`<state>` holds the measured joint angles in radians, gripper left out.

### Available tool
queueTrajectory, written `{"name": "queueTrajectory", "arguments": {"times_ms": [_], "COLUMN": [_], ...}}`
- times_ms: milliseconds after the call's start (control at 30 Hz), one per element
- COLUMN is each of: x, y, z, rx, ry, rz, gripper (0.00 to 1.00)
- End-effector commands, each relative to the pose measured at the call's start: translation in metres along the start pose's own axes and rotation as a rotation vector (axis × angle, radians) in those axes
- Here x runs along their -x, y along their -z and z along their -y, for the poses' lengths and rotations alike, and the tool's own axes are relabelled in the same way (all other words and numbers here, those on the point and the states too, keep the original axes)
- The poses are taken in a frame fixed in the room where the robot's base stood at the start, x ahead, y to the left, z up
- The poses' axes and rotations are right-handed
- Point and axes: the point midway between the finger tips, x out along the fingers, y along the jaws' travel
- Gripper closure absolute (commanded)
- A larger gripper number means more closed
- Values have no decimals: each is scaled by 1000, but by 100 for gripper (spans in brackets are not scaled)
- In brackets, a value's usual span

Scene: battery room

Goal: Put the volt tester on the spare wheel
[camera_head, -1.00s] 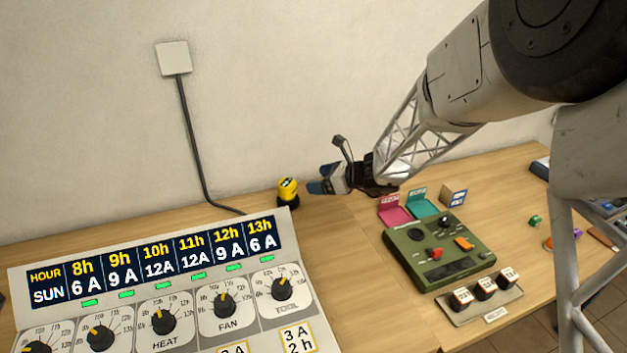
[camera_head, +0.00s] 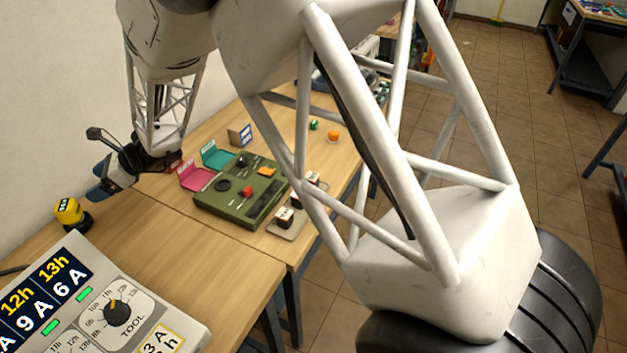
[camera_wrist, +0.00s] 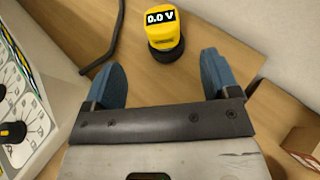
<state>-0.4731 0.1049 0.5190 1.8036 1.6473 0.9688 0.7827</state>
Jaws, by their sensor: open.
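The volt tester (camera_head: 68,211) is a small yellow device with a black foot, upright on the wooden table near the wall. In the wrist view the tester (camera_wrist: 164,30) shows a "0.0 V" display and stands just ahead of the fingertips, roughly centred between them. My gripper (camera_head: 99,184) is behind and slightly right of it in the head view. Its two blue fingers are apart and hold nothing in the wrist view (camera_wrist: 162,68). I cannot make out a spare wheel in either view.
A sloped control panel (camera_head: 165,300) with dials stands in front of the tester. A green box (camera_head: 225,207) with switches, pink (camera_head: 197,179) and teal (camera_head: 217,157) trays, and a stand of labelled blocks (camera_head: 297,215) are to the right. A dark cable (camera_wrist: 110,45) lies left of the tester.

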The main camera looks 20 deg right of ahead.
Motion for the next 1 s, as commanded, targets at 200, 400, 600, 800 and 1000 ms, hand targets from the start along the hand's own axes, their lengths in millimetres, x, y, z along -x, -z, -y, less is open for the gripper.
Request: {"name": "queueTrajectory", "arguments": {"times_ms": [200,400,600,800,1000], "x": [28,84,153,220,283], "y": [-8,-18,-24,-23,-15], "z": [-8,-30,-63,-101,-141], "rx": [78,244,453,656,847], "ry": [-11,-42,-89,-144,-212], "rz": [-31,-105,-210,-326,-453], "gripper": [19,19,19,19,19]}}
